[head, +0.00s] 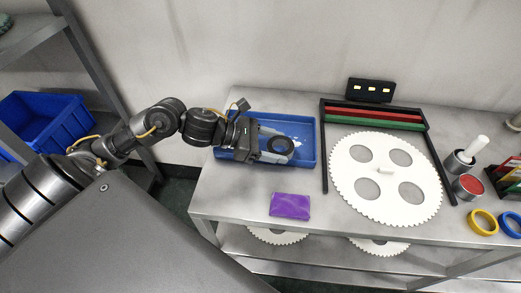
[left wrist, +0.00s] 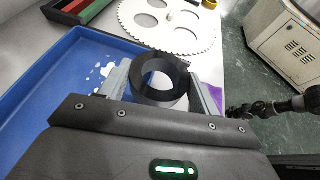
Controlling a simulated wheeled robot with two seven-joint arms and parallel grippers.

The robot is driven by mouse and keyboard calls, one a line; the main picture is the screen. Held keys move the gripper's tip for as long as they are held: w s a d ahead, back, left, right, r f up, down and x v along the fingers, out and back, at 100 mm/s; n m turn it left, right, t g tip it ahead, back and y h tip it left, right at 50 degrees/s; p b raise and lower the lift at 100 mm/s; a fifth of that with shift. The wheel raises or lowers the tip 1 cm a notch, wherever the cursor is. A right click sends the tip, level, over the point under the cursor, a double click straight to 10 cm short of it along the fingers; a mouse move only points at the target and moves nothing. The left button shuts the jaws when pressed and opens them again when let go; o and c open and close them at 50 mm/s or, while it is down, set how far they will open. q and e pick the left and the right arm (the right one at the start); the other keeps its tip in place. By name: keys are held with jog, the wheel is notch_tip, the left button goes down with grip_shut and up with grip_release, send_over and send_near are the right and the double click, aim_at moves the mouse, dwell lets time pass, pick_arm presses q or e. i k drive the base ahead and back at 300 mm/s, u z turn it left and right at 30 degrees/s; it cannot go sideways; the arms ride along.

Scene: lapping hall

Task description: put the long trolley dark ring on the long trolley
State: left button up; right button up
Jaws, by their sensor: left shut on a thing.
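The dark ring (head: 281,145) is held between the fingers of my left gripper (head: 276,146), over the right part of a blue tray. In the left wrist view the dark ring (left wrist: 159,79) sits between the two fingers, its hole facing the camera. The left gripper (left wrist: 160,88) is shut on it. I cannot tell from these views whether the ring touches the tray. The long trolley (head: 207,196) seems to be the grey metal table with a lower shelf, though I cannot be sure.
The blue tray (head: 316,140) has white spots inside. A purple block (head: 290,206) lies in front of it. A large white toothed disc (head: 386,210) lies by a black frame (head: 324,165). Cans, a yellow ring (head: 483,222) and a blue ring (head: 509,224) stand right. A blue bin (head: 55,125) is at left.

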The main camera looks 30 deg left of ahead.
aim_at(229, 187)
jog(key=k, duration=0.3)
jog(key=u, duration=3.5)
jog(key=k, duration=2.15)
jog(key=z, duration=1.55)
jog(key=i, duration=1)
jog(key=z, duration=0.05)
